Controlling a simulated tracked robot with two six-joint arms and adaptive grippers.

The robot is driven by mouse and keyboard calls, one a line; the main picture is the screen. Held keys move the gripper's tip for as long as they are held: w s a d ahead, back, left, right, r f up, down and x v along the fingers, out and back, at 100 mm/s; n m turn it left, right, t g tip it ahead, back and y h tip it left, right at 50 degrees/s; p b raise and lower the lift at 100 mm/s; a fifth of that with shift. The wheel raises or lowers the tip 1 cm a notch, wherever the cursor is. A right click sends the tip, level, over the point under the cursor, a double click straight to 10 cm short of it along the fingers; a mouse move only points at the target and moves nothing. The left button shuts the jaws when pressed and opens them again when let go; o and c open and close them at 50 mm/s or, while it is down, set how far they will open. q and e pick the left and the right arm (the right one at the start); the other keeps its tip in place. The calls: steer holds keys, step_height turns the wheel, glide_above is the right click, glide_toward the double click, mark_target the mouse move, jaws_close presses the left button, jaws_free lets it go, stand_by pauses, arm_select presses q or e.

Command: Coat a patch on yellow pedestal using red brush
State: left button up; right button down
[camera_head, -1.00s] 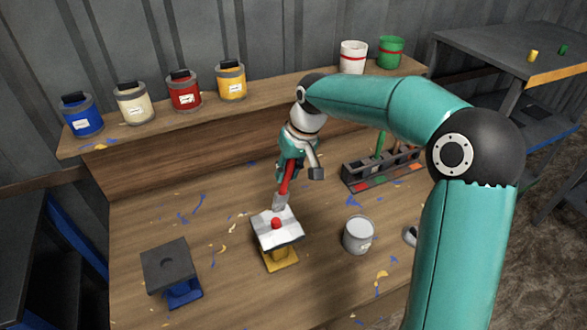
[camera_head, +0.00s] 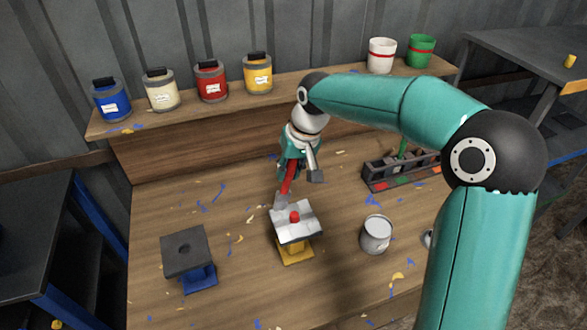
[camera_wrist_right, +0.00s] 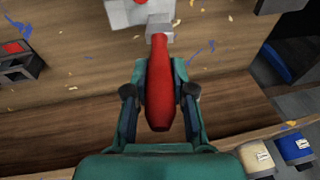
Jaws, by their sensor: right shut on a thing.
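The yellow pedestal (camera_head: 295,254) stands on the workbench with a white and grey plate (camera_head: 305,228) on top. My right gripper (camera_head: 292,168) is shut on the handle of the red brush (camera_head: 287,183). The brush points down and its grey head is at the plate's far left corner; I cannot tell whether it touches. In the right wrist view the red handle (camera_wrist_right: 160,85) lies between the fingers and the head overlaps the plate edge (camera_wrist_right: 127,12). My left gripper is not in view.
A blue pedestal (camera_head: 199,278) with a dark top stands to the left. A grey can (camera_head: 376,235) stands to the right, near a dark brush rack (camera_head: 378,178). Paint cans, including a red one (camera_head: 211,82), and two buckets line the back shelf.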

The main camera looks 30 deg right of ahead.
steer(key=shift+w+a+f, duration=0.1)
steer(key=shift+w+a, duration=0.05)
steer(key=shift+a, duration=0.5)
steer(key=shift+w+a, duration=0.1)
steer(key=shift+a, duration=0.5)
steer(key=shift+s+d, duration=0.25)
steer(key=shift+d, duration=0.7)
steer(key=shift+s+d, duration=0.2)
steer(key=shift+d, duration=0.7)
steer(key=d, duration=0.2)
steer(key=s+d, duration=0.1)
steer(key=d, duration=0.2)
steer(key=shift+s+d, duration=0.15)
steer(key=shift+d, duration=0.2)
steer(key=shift+p, duration=0.3)
step_height(320, 180, up, 5)
steer(key=p, duration=0.3)
